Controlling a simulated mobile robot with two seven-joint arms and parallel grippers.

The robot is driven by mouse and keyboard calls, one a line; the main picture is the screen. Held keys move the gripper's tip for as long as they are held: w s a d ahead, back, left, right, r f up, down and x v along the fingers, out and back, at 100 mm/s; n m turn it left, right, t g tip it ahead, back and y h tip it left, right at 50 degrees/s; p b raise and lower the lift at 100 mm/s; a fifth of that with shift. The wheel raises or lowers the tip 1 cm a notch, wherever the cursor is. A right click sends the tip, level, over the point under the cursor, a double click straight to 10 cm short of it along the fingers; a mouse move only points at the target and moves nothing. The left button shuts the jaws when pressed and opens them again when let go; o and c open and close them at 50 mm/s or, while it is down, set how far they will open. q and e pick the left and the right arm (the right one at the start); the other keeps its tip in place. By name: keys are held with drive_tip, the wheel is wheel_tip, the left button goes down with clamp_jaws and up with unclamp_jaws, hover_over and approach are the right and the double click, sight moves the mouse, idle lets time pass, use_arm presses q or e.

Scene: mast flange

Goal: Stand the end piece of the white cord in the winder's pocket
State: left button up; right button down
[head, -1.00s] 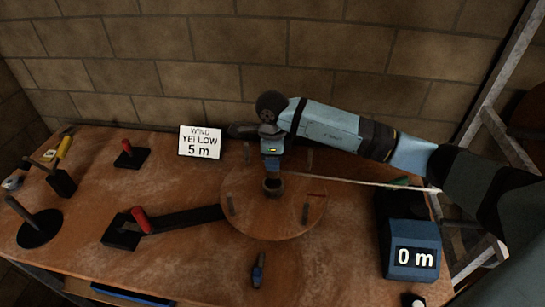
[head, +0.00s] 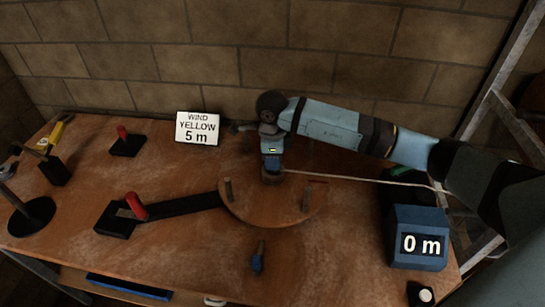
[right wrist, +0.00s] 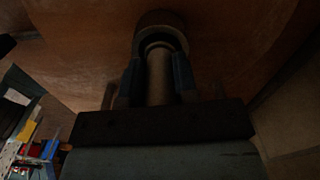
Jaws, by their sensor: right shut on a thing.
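The winder's round wooden disc (head: 262,209) lies on the bench with upright pegs around it. My right gripper (head: 272,171) is over its middle, pointing down. In the right wrist view, its fingers are shut on the tan, rod-like end piece (right wrist: 158,78). The far end of the piece meets the dark, ring-shaped pocket (right wrist: 160,22); how deep it sits I cannot tell. In the head view the gripper mostly hides the pocket. The white cord (head: 360,180) runs from the gripper to the right. My left gripper is not in view.
A blue counter (head: 418,238) reading "0 m" stands right. A sign (head: 198,128) reads "WIND YELLOW 5 m". A red-handled crank (head: 136,206) lies left of the disc, and a blue-handled tool (head: 258,257) lies in front. A brick wall closes the back.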

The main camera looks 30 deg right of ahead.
drive_tip(key=c, duration=0.8)
unclamp_jaws()
drive_tip(key=shift+r, duration=0.1)
wheel_tip(320, 180, up, 14)
drive_tip(key=b, duration=0.1)
drive_tip(key=shift+f, duration=0.2)
